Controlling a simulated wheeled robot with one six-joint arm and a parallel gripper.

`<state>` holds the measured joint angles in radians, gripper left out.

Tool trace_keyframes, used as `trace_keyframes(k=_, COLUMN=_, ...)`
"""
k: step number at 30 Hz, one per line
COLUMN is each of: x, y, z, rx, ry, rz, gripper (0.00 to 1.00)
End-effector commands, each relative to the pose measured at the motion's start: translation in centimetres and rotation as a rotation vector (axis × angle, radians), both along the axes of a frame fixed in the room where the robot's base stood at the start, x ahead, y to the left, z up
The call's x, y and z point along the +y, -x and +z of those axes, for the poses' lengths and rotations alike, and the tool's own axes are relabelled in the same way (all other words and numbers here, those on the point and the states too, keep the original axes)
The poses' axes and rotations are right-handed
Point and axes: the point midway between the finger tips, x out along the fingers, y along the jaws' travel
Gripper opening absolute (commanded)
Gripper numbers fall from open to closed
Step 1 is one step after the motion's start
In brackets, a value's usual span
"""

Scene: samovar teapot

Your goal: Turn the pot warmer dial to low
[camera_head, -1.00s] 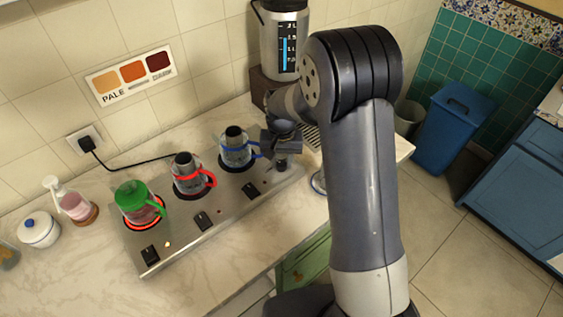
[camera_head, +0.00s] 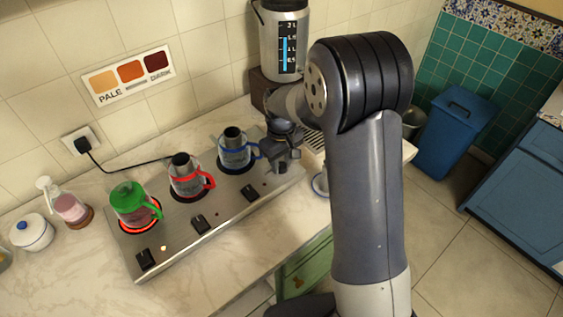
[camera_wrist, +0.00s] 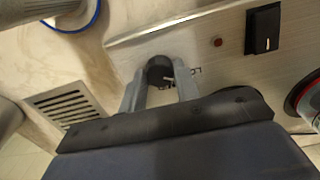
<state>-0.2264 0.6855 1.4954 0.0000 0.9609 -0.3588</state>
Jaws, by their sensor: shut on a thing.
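The pot warmer (camera_head: 222,222) is a long metal plate on the counter. Its round dark dial (camera_wrist: 160,72) is at the right end of the plate in the head view. My gripper (camera_wrist: 162,78) is shut on the dial, one finger on each side; it also shows in the head view (camera_head: 281,160). Small markings beside the dial are too small to read. A blue-handled pot (camera_head: 234,155), a red-handled pot (camera_head: 186,178) and a green-lidded pot (camera_head: 130,203) stand on the warmer. The ring under the green-lidded pot glows red-orange.
Black rocker switches (camera_head: 250,193) line the plate's front; one shows close to the dial in the wrist view (camera_wrist: 263,29). A metal urn (camera_head: 285,40) stands behind my arm. A slotted drain (camera_wrist: 66,104) and a blue-rimmed saucer (camera_wrist: 88,22) lie beside the plate.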

Motion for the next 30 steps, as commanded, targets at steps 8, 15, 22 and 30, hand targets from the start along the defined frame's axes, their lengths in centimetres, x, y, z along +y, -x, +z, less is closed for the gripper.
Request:
trace_keyframes(k=8, x=0.01, y=-0.02, z=0.04, rx=-0.001, ry=-0.001, rz=0.025, gripper=0.07)
trace_keyframes(k=15, x=0.00, y=-0.02, z=0.04, rx=-0.001, ry=0.000, rz=0.025, gripper=0.07)
trace_keyframes(k=22, x=0.01, y=-0.02, z=0.03, rx=-0.001, ry=-0.001, rz=0.024, gripper=0.46)
trace_keyframes(k=30, x=0.01, y=-0.01, z=0.03, rx=0.000, ry=0.000, rz=0.023, gripper=0.51)
